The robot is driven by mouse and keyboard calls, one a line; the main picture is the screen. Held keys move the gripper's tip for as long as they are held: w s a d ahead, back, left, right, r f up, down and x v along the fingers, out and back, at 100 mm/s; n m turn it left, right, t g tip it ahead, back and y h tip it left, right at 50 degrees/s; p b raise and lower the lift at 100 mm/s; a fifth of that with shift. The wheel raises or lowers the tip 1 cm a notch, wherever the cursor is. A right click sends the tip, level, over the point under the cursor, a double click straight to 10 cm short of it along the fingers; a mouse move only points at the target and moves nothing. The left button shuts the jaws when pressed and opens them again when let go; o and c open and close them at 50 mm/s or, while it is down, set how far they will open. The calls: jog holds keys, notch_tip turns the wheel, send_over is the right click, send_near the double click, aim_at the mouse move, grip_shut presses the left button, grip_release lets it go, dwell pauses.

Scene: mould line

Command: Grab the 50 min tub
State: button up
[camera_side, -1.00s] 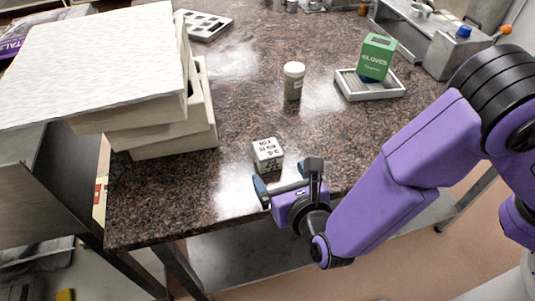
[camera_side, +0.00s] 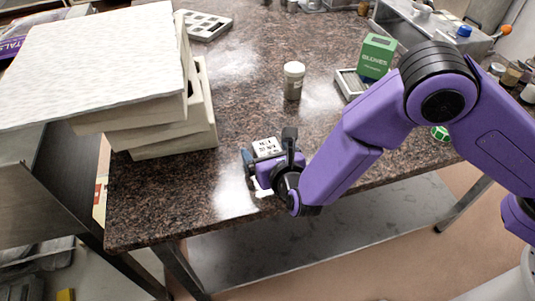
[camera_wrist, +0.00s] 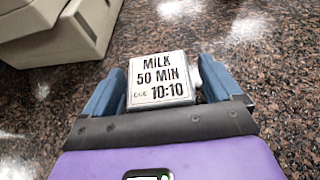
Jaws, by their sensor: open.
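The 50 min tub (camera_side: 265,146) is a small white block-like tub near the front edge of the stone counter. In the wrist view the top of the tub (camera_wrist: 158,78) reads "MILK 50 MIN DUE 10:10". My gripper (camera_side: 269,152) is open, with one finger on each side of the tub. In the wrist view the blue fingers of my gripper (camera_wrist: 163,84) flank it left and right, the tub lying between them. The left finger looks very close to its side; I cannot tell whether it touches. In the side view my gripper hides much of the tub's lower part.
A stack of pale mould blocks (camera_side: 178,135) stands on the left of the counter (camera_side: 230,90). A white-lidded jar (camera_side: 293,80) stands behind the tub. A green gloves box (camera_side: 376,57) stands by a grey tray (camera_side: 348,84) at the back right. The counter's middle is clear.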

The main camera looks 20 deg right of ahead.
jog(key=c, duration=1.1)
jog(key=shift+r, duration=0.1)
